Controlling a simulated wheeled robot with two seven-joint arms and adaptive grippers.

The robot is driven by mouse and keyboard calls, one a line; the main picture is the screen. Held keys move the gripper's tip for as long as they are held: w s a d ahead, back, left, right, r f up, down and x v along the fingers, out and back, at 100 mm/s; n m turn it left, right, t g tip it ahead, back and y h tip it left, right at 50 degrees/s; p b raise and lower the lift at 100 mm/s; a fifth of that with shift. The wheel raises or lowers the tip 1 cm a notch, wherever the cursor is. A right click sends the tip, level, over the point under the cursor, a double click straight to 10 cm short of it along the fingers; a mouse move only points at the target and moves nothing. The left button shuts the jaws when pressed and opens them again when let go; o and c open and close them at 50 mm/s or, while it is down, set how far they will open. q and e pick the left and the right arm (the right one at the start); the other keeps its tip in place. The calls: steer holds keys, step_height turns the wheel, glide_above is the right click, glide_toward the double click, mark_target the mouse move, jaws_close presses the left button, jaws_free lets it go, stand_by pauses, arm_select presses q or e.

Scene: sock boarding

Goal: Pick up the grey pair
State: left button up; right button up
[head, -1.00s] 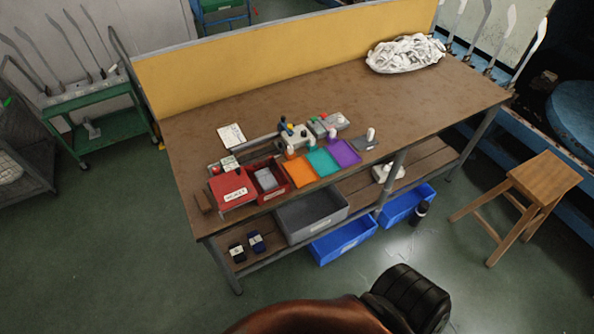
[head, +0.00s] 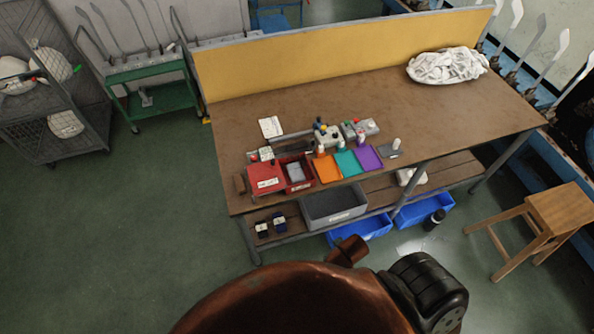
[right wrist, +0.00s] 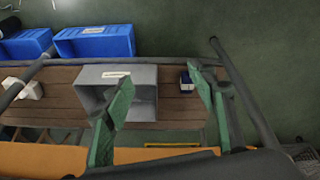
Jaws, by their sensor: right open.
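Two small dark folded bundles with pale bands lie on the lower shelf in the head view. The left bundle (head: 262,229) looks near-black or dark grey, and the right bundle (head: 279,222) looks navy. I cannot tell for sure that either is the grey pair. In the right wrist view a navy bundle (right wrist: 186,78) shows beside one fingertip, partly hidden by it. My right gripper (right wrist: 160,82) has green fingers spread wide, with nothing held between them; the shelf and a grey bin lie beyond. My left gripper is not in view.
The grey bin (head: 335,206) stands right of the bundles on the shelf (head: 445,172); it also shows in the right wrist view (right wrist: 140,78). Blue bins (head: 362,229) are lower right. The tabletop (head: 300,95) above holds trays and a white heap (head: 447,66). A stool (head: 560,210) stands right.

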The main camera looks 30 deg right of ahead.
step_height(320, 180, up, 11)
steer(key=w+p, duration=0.2)
steer(key=p, duration=0.1)
step_height(320, 180, up, 6)
steer(key=m+t+h+p, duration=0.1)
steer(key=m+t+h, duration=0.15)
steer(key=t, duration=0.45)
glide_above(296, 173)
steer(key=s+a, duration=0.2)
steer(key=s, duration=0.8)
steer(key=shift+w+f+m+y, duration=0.1)
steer(key=shift+w+m+y, duration=0.15)
steer(key=shift+y, duration=0.1)
steer(key=shift+t, duration=0.4)
steer(key=x, duration=0.6)
steer(key=shift+w, duration=0.15)
steer(key=x, duration=0.5)
steer(key=shift+w+f+b, duration=0.25)
steer(key=shift+w+b, duration=0.05)
steer(key=shift+b, duration=0.05)
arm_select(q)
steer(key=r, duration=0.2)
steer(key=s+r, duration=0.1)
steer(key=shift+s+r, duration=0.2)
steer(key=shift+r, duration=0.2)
arm_select(e)
steer(key=shift+c, duration=0.3)
steer(key=c, duration=0.9)
